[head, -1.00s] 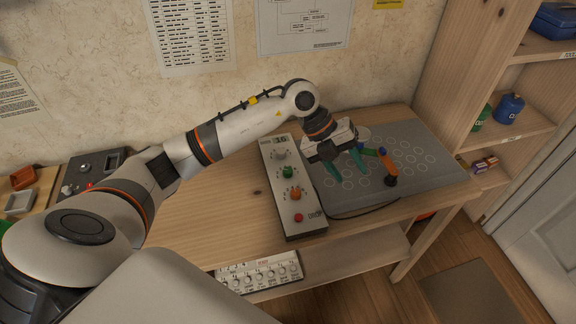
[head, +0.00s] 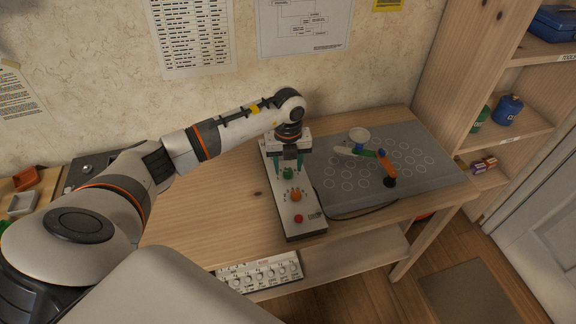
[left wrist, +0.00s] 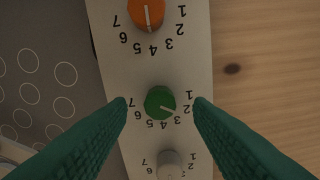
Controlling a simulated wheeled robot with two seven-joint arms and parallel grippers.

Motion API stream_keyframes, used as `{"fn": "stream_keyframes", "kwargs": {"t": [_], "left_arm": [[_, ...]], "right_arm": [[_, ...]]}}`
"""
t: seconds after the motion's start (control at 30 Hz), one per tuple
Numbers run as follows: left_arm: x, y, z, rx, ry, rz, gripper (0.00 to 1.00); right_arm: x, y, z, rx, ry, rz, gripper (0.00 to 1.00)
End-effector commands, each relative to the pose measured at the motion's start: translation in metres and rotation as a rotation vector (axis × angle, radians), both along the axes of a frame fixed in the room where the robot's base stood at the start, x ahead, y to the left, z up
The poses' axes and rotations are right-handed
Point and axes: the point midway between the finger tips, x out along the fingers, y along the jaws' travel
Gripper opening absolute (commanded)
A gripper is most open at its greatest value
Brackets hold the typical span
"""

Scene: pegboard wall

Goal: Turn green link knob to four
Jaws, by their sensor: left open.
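The green knob (head: 288,174) sits on a white control panel (head: 304,232) on the bench. In the left wrist view the green knob (left wrist: 160,102) has a white pointer line aimed between 2 and 3 on its dial, closer to 2. My left gripper (head: 289,166) is over the panel, pointing down. Its two green fingers are open, one on each side of the green knob, with a gap to it on both sides; nothing is held. Whether the tips are level with the knob I cannot tell. My right gripper is not in view.
An orange knob (left wrist: 147,12) and a grey knob (left wrist: 171,163) flank the green one on the panel. A red button (head: 298,218) is at its near end. Right of it lies a grey board (head: 425,170) with circles and a jointed colored linkage (head: 383,160).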

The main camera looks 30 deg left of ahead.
Motion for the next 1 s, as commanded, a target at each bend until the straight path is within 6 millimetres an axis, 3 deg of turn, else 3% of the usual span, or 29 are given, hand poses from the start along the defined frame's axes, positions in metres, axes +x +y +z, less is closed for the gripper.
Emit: {"fn": "stream_keyframes", "kwargs": {"t": [0.2,0.47,0.77,1.0], "left_arm": [[0.000,0.000,-0.016,0.000,0.000,0.001,0.47],[0.000,0.000,-0.018,0.000,0.000,0.000,0.47],[0.000,0.000,-0.018,0.000,0.000,0.000,0.02],[0.000,0.000,-0.018,0.001,-0.001,-0.022,0.02]], "right_arm": [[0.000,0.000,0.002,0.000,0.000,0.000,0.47],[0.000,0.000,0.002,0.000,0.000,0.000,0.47],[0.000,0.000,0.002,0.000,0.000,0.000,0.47],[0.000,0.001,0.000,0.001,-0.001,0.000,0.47]]}}
